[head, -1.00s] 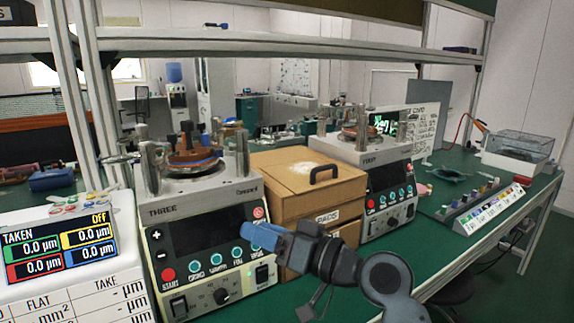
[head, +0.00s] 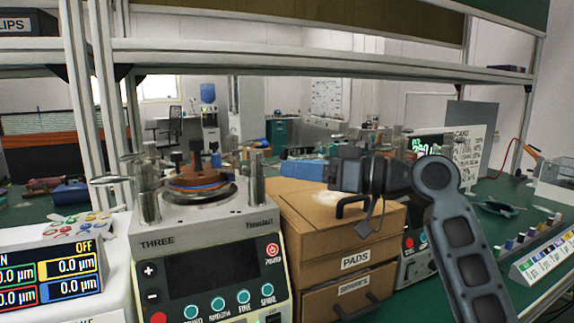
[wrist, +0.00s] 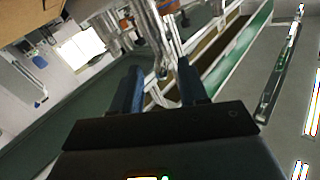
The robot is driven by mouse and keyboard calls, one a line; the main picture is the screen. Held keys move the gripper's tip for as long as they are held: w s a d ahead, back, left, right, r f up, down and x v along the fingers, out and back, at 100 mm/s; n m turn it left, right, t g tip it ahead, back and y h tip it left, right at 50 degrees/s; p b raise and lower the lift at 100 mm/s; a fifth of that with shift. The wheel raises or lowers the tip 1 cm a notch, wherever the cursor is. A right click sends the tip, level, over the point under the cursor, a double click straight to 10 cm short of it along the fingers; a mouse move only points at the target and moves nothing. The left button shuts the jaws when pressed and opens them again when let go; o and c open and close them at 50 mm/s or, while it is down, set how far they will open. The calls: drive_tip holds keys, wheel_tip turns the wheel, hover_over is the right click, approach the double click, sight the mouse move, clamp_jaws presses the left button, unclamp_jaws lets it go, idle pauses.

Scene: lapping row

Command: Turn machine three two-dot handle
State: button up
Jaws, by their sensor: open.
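Machine THREE (head: 205,265) stands on the bench at left centre in the head view, its label and dark screen facing me. Metal posts rise from its top around a round plate with a copper-brown ring (head: 195,182). A metal lever handle (head: 110,180) sticks out left from the left post. I cannot make out dot marks on any handle. My gripper (head: 284,168) is open and empty, fingers pointing left, right of the machine's posts and above the cardboard box. In the wrist view, blurred shiny metal rods show ahead of the open fingers (wrist: 160,68).
The cardboard PADS box (head: 345,240) stands right of machine THREE, with another machine partly hidden behind it. A readout unit (head: 45,275) is at the left. A shelf frame (head: 300,52) crosses above the bench. A rack of coloured items (head: 545,245) is at the right.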

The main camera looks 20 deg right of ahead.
sight(268, 164)
drive_tip(key=shift+x, duration=1.6)
clamp_jaws()
